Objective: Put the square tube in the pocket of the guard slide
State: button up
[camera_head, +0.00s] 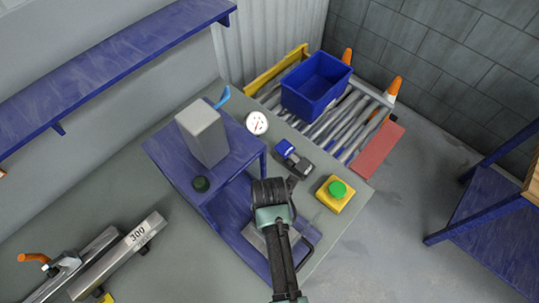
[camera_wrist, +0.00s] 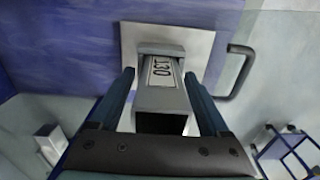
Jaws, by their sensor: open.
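The square tube (camera_wrist: 163,98) is a short grey metal tube marked 130. In the wrist view it lies between the two fingers of my gripper (camera_wrist: 159,74), its hollow end towards the camera. A light metal plate (camera_wrist: 200,45) is behind it on a blue surface, with a dark handle (camera_wrist: 238,75) to the right; these look like the guard slide. I cannot tell whether the tube sits in a pocket or only rests on the plate. In the head view my gripper (camera_head: 270,192) is above the blue stand and hides the tube. My gripper is open around the tube.
A green button box (camera_head: 336,194), a blue-and-grey device (camera_head: 293,159) and a dial (camera_head: 257,123) stand nearby. A blue bin (camera_head: 316,85) sits on rollers behind.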

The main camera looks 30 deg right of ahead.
notch_tip(320, 180, up, 12)
jog(key=shift+r, duration=0.15)
dwell(0.3)
dwell(0.5)
